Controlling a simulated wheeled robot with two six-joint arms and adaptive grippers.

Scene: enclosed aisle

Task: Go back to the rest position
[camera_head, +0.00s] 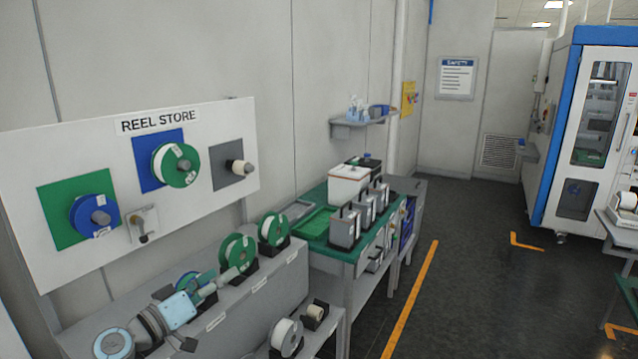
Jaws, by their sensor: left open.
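My left arm comes in at the lower left, and its left gripper (222,281) is over the grey reel bench (268,277). The gripper looks open with nothing seen between its fingers. It points at the larger green-and-white reel (238,252) in a black stand; whether they touch I cannot tell. A blue reel (188,280) is partly hidden behind the arm. Another green reel (273,229) stands farther right. My right gripper is not in view.
A green-topped table (331,247) with several grey devices stands beyond the bench. Dark floor (470,270) is clear.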

